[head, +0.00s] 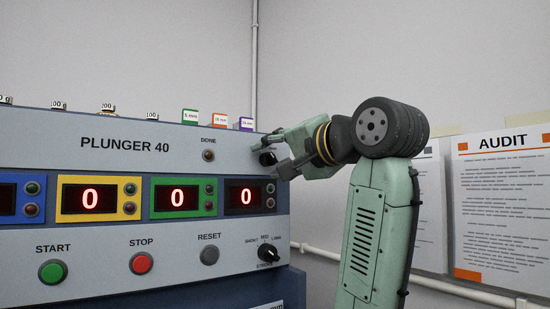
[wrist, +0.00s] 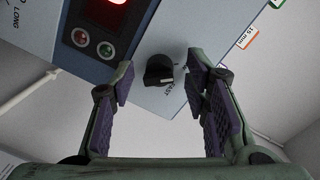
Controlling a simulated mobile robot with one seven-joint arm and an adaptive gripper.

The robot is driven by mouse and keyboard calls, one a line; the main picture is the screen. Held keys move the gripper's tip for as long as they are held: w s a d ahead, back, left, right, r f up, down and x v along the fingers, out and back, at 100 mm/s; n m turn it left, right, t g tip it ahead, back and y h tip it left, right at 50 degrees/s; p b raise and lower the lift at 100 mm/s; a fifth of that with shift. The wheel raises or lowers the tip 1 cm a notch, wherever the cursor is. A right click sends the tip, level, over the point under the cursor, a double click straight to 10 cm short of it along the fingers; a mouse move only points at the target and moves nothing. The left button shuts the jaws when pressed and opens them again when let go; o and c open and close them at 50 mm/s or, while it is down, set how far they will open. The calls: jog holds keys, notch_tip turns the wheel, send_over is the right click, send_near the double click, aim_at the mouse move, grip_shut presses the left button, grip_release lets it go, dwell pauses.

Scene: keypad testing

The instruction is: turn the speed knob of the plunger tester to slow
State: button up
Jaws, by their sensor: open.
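The plunger tester (head: 180,144) is a grey-blue panel labelled PLUNGER 40, at the left of the head view. Its speed knob, a black dial (wrist: 157,72), shows in the wrist view with the word FAST beside it. A light mark shows on the knob's face; its exact setting is hard to read. In the head view the knob (head: 267,158) is at the panel's upper right, partly covered by my fingers. My gripper (head: 286,152) is open, its purple-padded fingers to either side of the knob in the wrist view. I see no contact.
A stroke knob (head: 268,252) sits lower on the panel, with START (head: 53,272), STOP (head: 141,263) and RESET (head: 209,255) buttons to its left. Weights and coloured tags stand on the top edge. An AUDIT sheet (head: 503,200) hangs on the right wall.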

jog(key=v, duration=1.2)
dwell(0.5)
